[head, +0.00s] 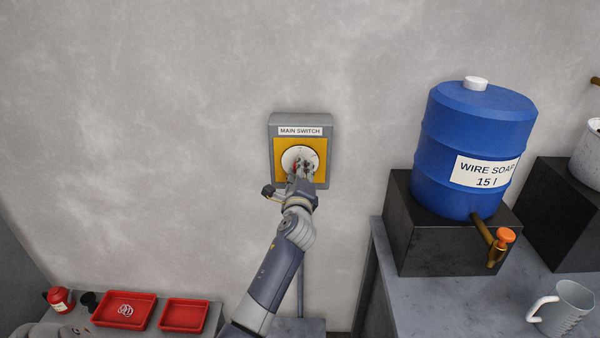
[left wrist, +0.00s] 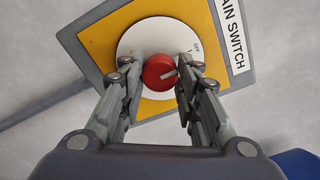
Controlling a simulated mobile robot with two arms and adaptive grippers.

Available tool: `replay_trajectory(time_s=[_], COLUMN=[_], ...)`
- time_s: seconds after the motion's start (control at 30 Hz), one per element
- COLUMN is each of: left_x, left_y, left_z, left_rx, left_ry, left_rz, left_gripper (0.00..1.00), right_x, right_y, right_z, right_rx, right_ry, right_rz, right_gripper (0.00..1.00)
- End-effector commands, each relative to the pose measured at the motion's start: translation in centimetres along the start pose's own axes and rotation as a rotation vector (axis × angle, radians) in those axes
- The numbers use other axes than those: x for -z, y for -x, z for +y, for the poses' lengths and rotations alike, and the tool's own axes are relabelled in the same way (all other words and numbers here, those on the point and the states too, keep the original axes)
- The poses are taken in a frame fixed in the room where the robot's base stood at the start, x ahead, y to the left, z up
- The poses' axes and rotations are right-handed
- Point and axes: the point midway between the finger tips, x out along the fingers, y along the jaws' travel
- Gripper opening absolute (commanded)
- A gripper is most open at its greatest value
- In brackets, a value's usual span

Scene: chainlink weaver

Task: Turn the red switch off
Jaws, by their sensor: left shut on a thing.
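The red switch (left wrist: 159,72) is a round knob with a pale pointer mark, set on a white dial in the left wrist view. The dial sits on a yellow plate of the grey main switch box (head: 301,121), mounted on the wall. My left gripper (head: 302,170) reaches up to the dial in the head view and hides most of the knob there. In the left wrist view its two fingers (left wrist: 160,78) are shut on the knob, one on each side. The pointer mark slants toward the right finger, near some small dial lettering. My right gripper is not in view.
A blue wire soap barrel (head: 474,140) with a tap stands on a black block (head: 440,245) to the right. A measuring jug (head: 568,308) is at the lower right. Red trays (head: 183,315) lie at the lower left. The wall around the box is clear.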

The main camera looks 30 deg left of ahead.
Motion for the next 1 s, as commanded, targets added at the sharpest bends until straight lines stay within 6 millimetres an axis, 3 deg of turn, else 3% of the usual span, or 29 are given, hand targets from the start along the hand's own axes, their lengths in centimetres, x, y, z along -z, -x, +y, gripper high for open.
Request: replay_trajectory(time_s=[0.03,0.07,0.13,0.57,0.73,1.0], left_x=[0.1,0.1,0.1,0.1,0.1,0.2], left_y=[0.0,0.0,0.0,0.5,2.8,8.5], left_z=[0.1,0.1,0.1,0.1,0.1,0.1], left_rx=[-0.002,-0.002,-0.002,-0.001,0.000,-0.002], left_ry=[0.003,0.003,0.002,-0.001,0.001,0.001], left_rz=[0.002,0.002,0.002,0.001,0.002,0.004], left_gripper=[0.07,0.35,0.51,0.51,0.51,0.51], right_x=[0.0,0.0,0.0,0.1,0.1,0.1], right_y=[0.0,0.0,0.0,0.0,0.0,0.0], right_z=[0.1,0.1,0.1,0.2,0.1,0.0], right_rx=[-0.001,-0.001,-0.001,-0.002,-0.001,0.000], right_ry=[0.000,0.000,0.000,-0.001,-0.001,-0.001], right_rz=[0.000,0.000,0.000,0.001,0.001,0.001], right_gripper=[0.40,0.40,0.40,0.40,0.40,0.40])
